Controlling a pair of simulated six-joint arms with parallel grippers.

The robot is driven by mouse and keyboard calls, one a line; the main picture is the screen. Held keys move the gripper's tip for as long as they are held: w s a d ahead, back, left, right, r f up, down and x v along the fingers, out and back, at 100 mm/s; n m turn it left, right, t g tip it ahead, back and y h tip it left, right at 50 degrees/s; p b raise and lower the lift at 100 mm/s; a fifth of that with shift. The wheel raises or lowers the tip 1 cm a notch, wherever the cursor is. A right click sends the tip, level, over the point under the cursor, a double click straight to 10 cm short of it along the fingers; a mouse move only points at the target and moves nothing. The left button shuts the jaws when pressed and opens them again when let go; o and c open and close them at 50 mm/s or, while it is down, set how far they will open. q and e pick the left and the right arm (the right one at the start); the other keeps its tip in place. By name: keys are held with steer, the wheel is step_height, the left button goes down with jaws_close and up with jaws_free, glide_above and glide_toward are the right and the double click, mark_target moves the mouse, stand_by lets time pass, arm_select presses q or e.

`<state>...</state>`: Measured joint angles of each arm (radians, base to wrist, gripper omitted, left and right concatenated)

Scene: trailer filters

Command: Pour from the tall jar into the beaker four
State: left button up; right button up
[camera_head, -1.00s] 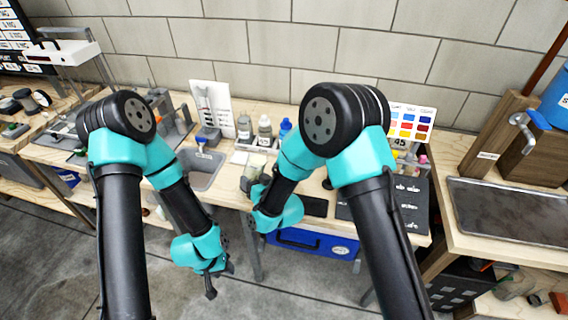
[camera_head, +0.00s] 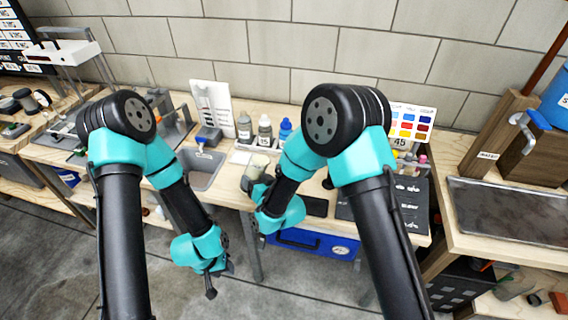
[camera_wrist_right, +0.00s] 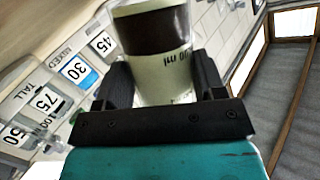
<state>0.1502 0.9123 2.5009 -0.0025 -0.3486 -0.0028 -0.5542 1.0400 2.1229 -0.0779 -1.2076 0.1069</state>
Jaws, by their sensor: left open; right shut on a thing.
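My right gripper (camera_head: 257,190) is shut on a pale, clear-walled vessel (camera_head: 257,167), held near the front edge of the bench. In the right wrist view the vessel (camera_wrist_right: 163,78) sits between the two black fingers. It has a dark brown band and an upside-down "00 ml" mark. It may be the tall jar; I cannot tell for sure. Its contents and mouth are not clear. My left gripper (camera_head: 212,282) is open and empty, low in front of the bench over the floor. I cannot pick out beaker four; my right arm hides part of the bench.
A grey bin (camera_head: 203,168) is sunk in the bench to the left. Small bottles (camera_head: 265,130) stand behind the held vessel. A metal tray (camera_head: 510,212) is at far right. A blue case (camera_head: 318,243) is below.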

mark_target(257, 173)
steer(key=shift+d+m+y, duration=0.15)
steer(key=shift+m+y, duration=0.15)
steer(key=shift+m, duration=0.1)
stand_by(0.8)
steer(key=shift+r, duration=0.35)
steer(key=shift+w+r, duration=0.1)
steer(key=shift+r, duration=0.1)
steer(key=shift+d+r+m, duration=0.1)
steer(key=shift+r+m, duration=0.2)
steer(key=shift+r, duration=0.05)
steer(key=shift+d+r+m+t, duration=0.1)
steer(key=shift+r+m+t, duration=0.1)
steer(key=shift+r, duration=0.65)
steer(key=shift+d+r+m+t, duration=0.1)
steer(key=shift+r+m, duration=0.1)
steer(key=shift+r, duration=0.65)
steer(key=shift+a+r+m+y, duration=0.1)
steer(key=shift+r+m+y, duration=0.4)
steer(key=shift+m, duration=0.2)
stand_by(1.1)
steer(key=shift+a+f+m+t+y, duration=0.15)
steer(key=shift+f+m+t, duration=0.1)
steer(key=shift+f+m, duration=0.2)
steer(key=shift+a+f+m+t+y, duration=0.15)
steer(key=shift+f+m+t, duration=0.1)
steer(key=shift+f+m, duration=0.15)
stand_by(1.5)
